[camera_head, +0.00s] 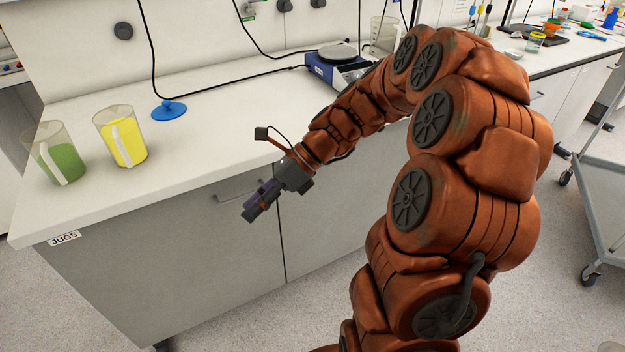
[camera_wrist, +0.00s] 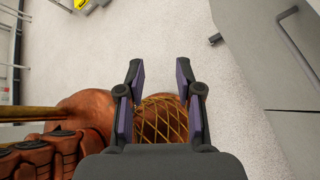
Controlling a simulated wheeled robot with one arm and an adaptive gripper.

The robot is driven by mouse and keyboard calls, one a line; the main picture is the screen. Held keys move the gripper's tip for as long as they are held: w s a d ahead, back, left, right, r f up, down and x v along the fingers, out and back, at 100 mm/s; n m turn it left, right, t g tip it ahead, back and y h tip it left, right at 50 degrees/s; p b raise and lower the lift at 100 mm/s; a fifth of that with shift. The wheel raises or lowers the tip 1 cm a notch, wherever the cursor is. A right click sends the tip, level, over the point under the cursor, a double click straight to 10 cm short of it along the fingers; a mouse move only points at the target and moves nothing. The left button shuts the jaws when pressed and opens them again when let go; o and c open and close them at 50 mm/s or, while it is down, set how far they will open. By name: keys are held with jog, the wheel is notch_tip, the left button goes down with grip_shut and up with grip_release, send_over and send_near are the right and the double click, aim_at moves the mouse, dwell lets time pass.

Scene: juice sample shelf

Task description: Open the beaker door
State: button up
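A grey cabinet door (camera_head: 150,265) under the white counter is closed, with a bar handle (camera_head: 230,194) near its top right. A dark bar handle (camera_wrist: 298,42) on a grey cabinet front (camera_wrist: 268,75) shows there, right of the fingers.
On the counter (camera_head: 205,155) stand a jug of green liquid (camera_head: 66,163), a jug of yellow liquid (camera_head: 127,140), a blue round base (camera_head: 169,110) and a blue hotplate (camera_head: 338,70). A metal cart (camera_head: 602,200) is at the right. The floor (camera_head: 240,325) before the cabinet looks clear.

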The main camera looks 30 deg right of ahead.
jog(key=w+d+f+m+t+b, duration=0.2)
jog(key=w+d+f+m+t, duration=0.15)
jog(key=d+m, duration=0.45)
jog(key=w+d+f+m+t+b, duration=0.25)
jog(key=d+f+m+t, duration=0.2)
jog(key=d+m, duration=0.4)
jog(key=w+d+f+m+t+b, duration=0.2)
jog(key=w+d+f+m+t, duration=0.3)
jog(key=d, duration=0.6)
jog(key=shift+m+g, duration=0.25)
jog(key=shift+g, duration=0.65)
jog(key=shift+a+r+x, duration=0.15)
jog(key=shift+x, duration=1.25)
jog(key=shift+a+r+x, duration=0.15)
jog(key=shift+r+x, duration=0.05)
jog(key=shift+x, duration=1.15)
jog(key=shift+s, duration=0.2)
jog(key=shift+c, duration=0.4)
grip_shut()
